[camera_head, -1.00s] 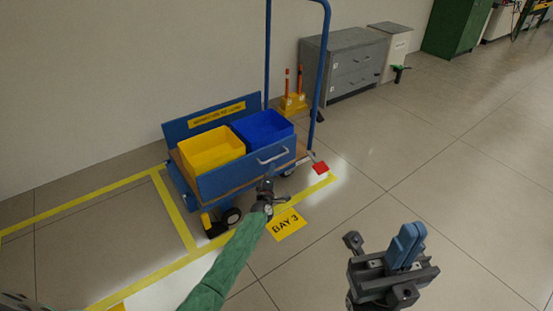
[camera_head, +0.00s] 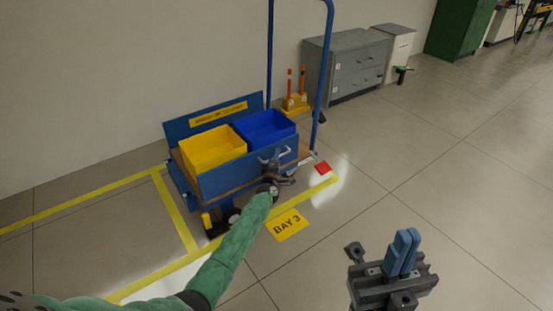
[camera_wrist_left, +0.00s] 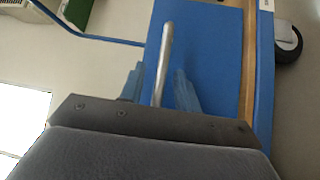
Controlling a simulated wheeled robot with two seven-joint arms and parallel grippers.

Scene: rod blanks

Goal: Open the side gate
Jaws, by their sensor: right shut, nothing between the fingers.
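The side gate (camera_head: 228,178) is the blue front panel of the trolley, standing upright in front of the bins. Its silver handle (camera_head: 283,153) is partly hidden by my left gripper (camera_head: 276,171). In the left wrist view the handle (camera_wrist_left: 166,55) runs between the two blue fingers of my left gripper (camera_wrist_left: 159,88), against the blue gate panel (camera_wrist_left: 212,55). The fingers are apart, with a gap on each side of the bar. My right gripper (camera_head: 403,252) is shut and empty, over bare floor at the lower right, away from the trolley.
A yellow bin (camera_head: 212,149) and a blue bin (camera_head: 264,130) sit on the trolley behind the gate. A red pedal (camera_head: 322,168) is at its right end. A yellow BAY 3 sign (camera_head: 287,225) lies on the floor. A grey cabinet (camera_head: 343,65) stands behind; the floor at right is clear.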

